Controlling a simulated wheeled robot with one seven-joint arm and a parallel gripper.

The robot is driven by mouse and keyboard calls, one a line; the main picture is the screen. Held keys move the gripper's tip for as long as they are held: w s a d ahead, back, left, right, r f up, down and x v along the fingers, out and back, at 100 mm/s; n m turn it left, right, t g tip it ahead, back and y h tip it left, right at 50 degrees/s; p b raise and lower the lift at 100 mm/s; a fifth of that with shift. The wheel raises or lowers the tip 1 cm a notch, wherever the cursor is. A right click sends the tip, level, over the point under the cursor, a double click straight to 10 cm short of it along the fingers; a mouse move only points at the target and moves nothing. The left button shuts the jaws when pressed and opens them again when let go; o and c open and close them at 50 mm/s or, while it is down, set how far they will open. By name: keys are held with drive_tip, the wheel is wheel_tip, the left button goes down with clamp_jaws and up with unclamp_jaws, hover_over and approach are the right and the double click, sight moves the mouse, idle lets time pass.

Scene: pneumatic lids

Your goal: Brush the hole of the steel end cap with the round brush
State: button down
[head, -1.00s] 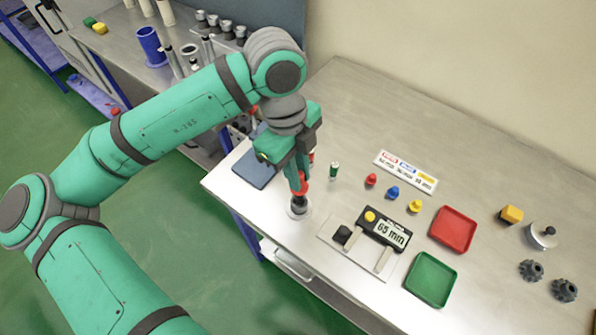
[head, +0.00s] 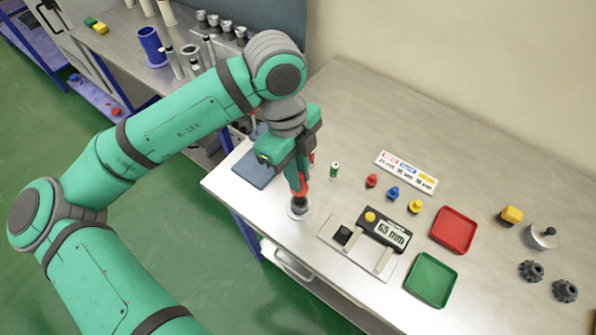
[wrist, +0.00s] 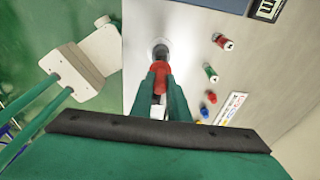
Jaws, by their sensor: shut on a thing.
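The round brush has a red handle (head: 303,186) and a dark head (head: 299,202). My gripper (head: 302,178) is shut on the handle and holds the brush upright, head down. The steel end cap (head: 299,213) is a round grey piece on the bench near its left front edge. The brush head is at the middle of the cap; how deep it sits in the hole is hidden. In the wrist view, my gripper (wrist: 160,78) grips the red handle (wrist: 161,70), and the cap (wrist: 160,48) shows just beyond it.
A green cylinder (head: 334,170) stands right of my gripper. A blue mat (head: 254,170) lies left of it. A gauge reading 65 mm (head: 390,234), small coloured pieces, a red tray (head: 453,229) and a green tray (head: 431,280) are farther right.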

drive_tip(key=shift+f, duration=0.4)
drive_tip(key=shift+f, duration=0.1)
drive_tip(key=shift+f, duration=0.85)
drive_tip(key=shift+r, duration=0.1)
drive_tip(key=shift+r, duration=0.8)
drive_tip(key=shift+f, duration=0.1)
